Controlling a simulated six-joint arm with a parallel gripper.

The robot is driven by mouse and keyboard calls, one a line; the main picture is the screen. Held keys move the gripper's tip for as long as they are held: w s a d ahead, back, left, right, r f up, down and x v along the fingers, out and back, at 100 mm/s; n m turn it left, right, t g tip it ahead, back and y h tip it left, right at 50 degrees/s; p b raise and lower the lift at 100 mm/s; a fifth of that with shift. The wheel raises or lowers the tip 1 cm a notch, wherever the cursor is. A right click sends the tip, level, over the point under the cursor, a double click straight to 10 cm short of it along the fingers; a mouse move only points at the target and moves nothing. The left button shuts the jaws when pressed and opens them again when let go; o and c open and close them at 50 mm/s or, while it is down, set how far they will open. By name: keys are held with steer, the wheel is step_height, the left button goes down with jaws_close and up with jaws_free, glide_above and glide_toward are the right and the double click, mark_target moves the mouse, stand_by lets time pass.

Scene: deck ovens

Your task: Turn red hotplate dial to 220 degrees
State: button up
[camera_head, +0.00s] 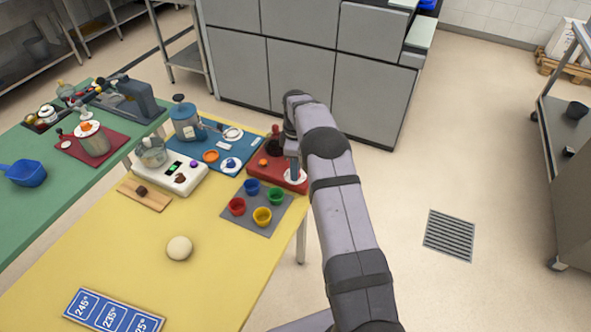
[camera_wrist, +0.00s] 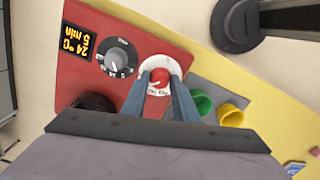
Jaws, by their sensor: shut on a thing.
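The red hotplate (camera_head: 258,174) stands at the far right corner of the yellow table; its red body (camera_wrist: 85,75) fills the left of the wrist view. Its red dial (camera_wrist: 158,79), with a white pointer and a white scale ring, sits between the two blue-grey fingers of my gripper (camera_wrist: 161,82), which is shut on it. Much of the scale is hidden or too small to read. The lit display (camera_wrist: 72,33) reads 24 °C and 5 min. A dark grey dial (camera_wrist: 117,60) sits beside it. In the head view my gripper (camera_head: 294,168) is over the hotplate's right end.
A grey mat (camera_head: 240,216) with red, blue, green and yellow cups lies close in front of the hotplate. A blue device (camera_head: 228,145) stands to its left. A dark round object (camera_wrist: 93,103) is on the hotplate. Blue number cards (camera_head: 113,315) lie at the table's front.

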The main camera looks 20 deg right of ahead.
steer(key=shift+m+b, duration=0.6)
steer(key=shift+m, duration=1.4)
steer(key=o, duration=1.1)
steer(key=shift+c, duration=0.2)
steer(key=shift+r, duration=0.1)
steer(key=shift+r+b, duration=1.1)
steer(key=shift+r, duration=2.55)
